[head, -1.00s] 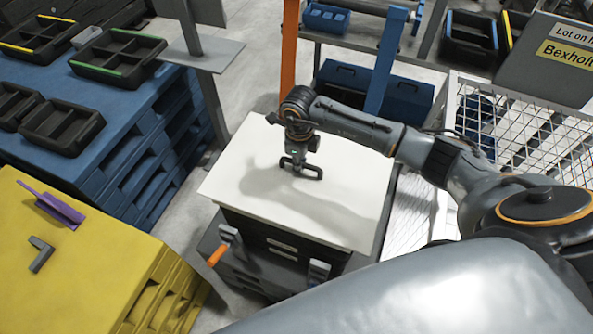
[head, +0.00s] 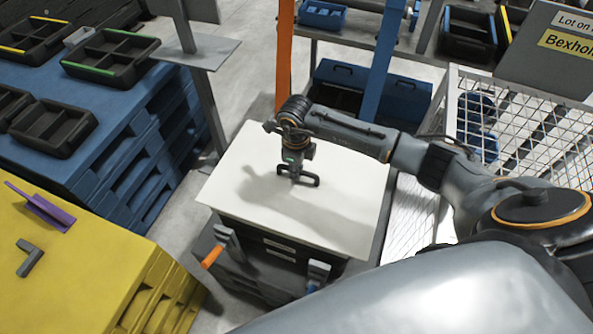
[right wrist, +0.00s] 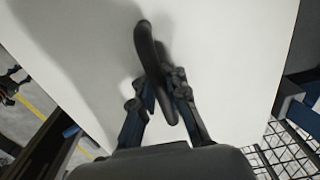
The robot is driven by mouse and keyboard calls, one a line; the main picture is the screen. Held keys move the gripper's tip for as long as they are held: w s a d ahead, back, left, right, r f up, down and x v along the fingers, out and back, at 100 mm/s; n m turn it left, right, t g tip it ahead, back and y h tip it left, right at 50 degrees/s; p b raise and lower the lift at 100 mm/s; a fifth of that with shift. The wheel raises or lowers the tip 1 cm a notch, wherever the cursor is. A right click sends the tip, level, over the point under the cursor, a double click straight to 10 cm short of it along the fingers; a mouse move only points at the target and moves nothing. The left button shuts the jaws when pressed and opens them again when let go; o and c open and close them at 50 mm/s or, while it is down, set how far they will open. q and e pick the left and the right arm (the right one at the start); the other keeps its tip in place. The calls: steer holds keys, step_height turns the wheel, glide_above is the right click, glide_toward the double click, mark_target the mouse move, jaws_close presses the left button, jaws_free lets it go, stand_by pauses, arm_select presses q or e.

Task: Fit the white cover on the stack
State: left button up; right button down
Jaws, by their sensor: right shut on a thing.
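The white cover (head: 235,182) is a wide flat sheet with a black bar handle (head: 312,181) near its middle. It also fills much of the right wrist view (right wrist: 225,55). My right gripper (head: 297,177) is shut on the handle from above, and the right wrist view shows its fingers either side of the handle (right wrist: 148,45). The dark stack (head: 262,236) is below the cover, which hides its top and overhangs its front. I cannot tell whether the cover rests on the stack or hangs just above it. My left gripper is not in view.
Toggle clamps with an orange handle (head: 211,257) and a blue handle (head: 313,286) stand at the stack's front. A wire mesh cage (head: 520,125) is on the right. A yellow pallet (head: 75,265) and blue pallets (head: 150,110) are on the left. Posts stand behind.

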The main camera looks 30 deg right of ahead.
steer(key=c, duration=1.3)
jaws_free()
